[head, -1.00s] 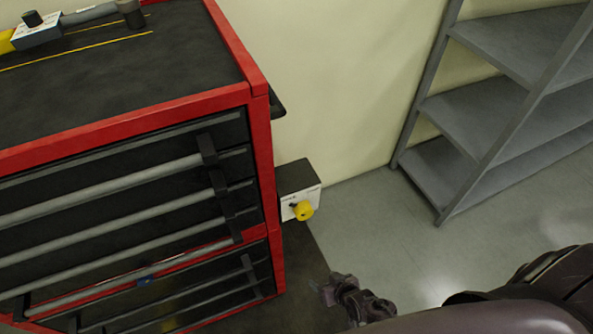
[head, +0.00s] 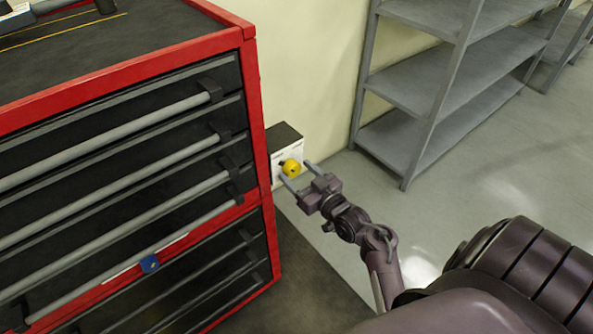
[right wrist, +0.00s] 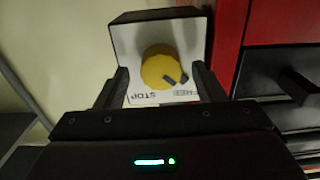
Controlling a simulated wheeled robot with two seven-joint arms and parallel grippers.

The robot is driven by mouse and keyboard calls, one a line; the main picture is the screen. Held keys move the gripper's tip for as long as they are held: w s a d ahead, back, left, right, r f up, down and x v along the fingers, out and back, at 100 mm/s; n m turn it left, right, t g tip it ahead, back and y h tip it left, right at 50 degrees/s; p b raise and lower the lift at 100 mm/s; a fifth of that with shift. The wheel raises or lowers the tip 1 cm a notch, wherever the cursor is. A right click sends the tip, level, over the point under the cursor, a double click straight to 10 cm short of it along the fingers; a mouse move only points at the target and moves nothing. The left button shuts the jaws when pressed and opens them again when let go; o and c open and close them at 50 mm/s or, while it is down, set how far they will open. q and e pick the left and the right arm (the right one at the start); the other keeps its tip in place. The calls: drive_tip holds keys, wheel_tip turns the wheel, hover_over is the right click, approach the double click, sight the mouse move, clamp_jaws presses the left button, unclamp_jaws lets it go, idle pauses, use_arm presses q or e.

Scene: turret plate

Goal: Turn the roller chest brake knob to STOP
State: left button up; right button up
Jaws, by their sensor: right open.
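The yellow brake knob (head: 291,168) is on the white face of a dark box (head: 284,139) at the right side of the red and black roller chest (head: 258,150). In the right wrist view the knob (right wrist: 161,68) shows a dark pointer at its lower right, toward the lettering that seems to read FREE. The STOP label (right wrist: 146,95) is to the left of it, and the lettering is upside down. My right gripper (head: 298,174) is open, its fingers on either side of the knob, short of it or just at it; I cannot tell if they touch. My left gripper is not in view.
Drawer handles (head: 150,118) run across the chest front, with a blue tag (head: 149,264) low on it. A grey shelf unit (head: 420,80) stands behind to the right. Floor between chest and shelf is clear.

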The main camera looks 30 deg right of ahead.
drive_tip(key=shift+w+a, duration=0.1)
drive_tip(key=shift+w, duration=0.5)
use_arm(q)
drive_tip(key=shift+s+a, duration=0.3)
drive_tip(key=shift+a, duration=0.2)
use_arm(e)
drive_tip(key=c, duration=1)
